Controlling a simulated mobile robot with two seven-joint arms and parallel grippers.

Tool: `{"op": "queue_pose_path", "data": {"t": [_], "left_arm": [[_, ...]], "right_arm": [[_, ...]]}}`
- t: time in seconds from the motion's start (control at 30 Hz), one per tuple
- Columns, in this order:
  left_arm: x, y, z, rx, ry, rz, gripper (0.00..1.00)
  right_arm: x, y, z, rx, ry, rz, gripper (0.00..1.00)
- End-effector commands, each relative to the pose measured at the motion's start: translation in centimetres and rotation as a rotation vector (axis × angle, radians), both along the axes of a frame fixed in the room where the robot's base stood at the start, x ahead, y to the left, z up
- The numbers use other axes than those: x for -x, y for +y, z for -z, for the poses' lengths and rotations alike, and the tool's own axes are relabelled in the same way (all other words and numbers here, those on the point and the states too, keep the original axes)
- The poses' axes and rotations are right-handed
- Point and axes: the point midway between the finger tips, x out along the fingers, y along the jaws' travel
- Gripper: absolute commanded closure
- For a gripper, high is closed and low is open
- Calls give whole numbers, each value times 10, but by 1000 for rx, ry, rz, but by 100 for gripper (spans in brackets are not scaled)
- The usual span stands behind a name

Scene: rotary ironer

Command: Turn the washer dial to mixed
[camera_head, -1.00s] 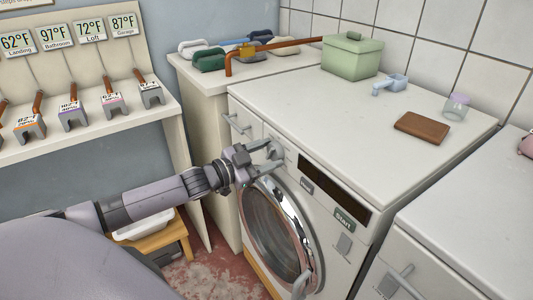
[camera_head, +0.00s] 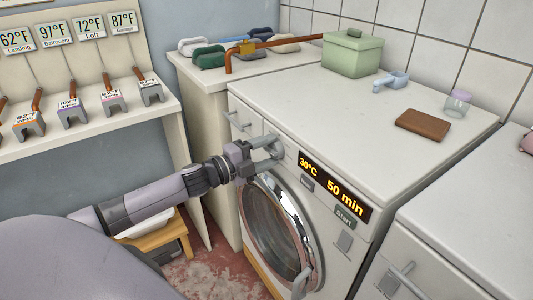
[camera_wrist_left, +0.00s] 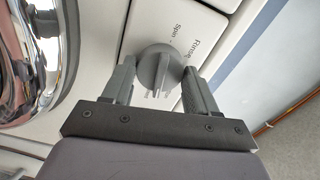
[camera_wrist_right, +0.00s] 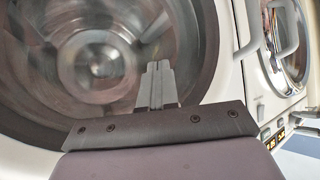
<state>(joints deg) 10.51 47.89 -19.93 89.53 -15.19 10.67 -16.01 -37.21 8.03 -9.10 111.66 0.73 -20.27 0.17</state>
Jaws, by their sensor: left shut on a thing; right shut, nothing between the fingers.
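The washer (camera_head: 345,160) stands in the middle of the head view. Its display (camera_head: 335,186) is lit and reads 30°C and 50 min. My left gripper (camera_head: 270,148) is at the upper left of the washer front, covering the dial in the head view. In the left wrist view the round grey dial (camera_wrist_left: 160,66) sits between the fingers of my left gripper (camera_wrist_left: 158,74), which is shut on it. The labels Rinse and Spin show beside it; no mixed label is readable. My right gripper (camera_wrist_right: 157,82) is shut and empty, in front of a round glass door.
A Start button (camera_head: 345,217) is below the display. The washer top holds a green box (camera_head: 352,55), a blue scoop (camera_head: 390,81), a brown block (camera_head: 422,125) and a small jar (camera_head: 458,103). Another appliance (camera_head: 460,240) stands close on the right.

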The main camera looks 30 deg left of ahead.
Motion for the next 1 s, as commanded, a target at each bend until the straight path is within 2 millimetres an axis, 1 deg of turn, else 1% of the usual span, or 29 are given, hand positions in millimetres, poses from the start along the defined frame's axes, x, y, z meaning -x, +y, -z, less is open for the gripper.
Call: {"op": "queue_pose_path", "data": {"t": [0.13, 0.33, 0.9, 0.93, 0.97, 1.0], "left_arm": [[0, -1, 1, -77, -32, 2, 72], [0, -1, 1, -142, -59, 2, 72], [0, -1, 1, -170, -70, 3, 72], [0, -1, 1, -170, -70, 3, 39], [0, -1, 1, -170, -70, 3, 29], [0, -1, 1, -170, -70, 3, 16]], "right_arm": [[0, 0, 3, 0, 0, 0, 100], [0, 0, 4, -2, 1, 0, 100], [-1, 1, 3, -4, 0, 0, 100], [-1, 1, 3, -4, 0, 0, 100], [-1, 1, 3, -4, 0, 0, 100], [-1, 1, 3, -4, 0, 0, 100]]}}
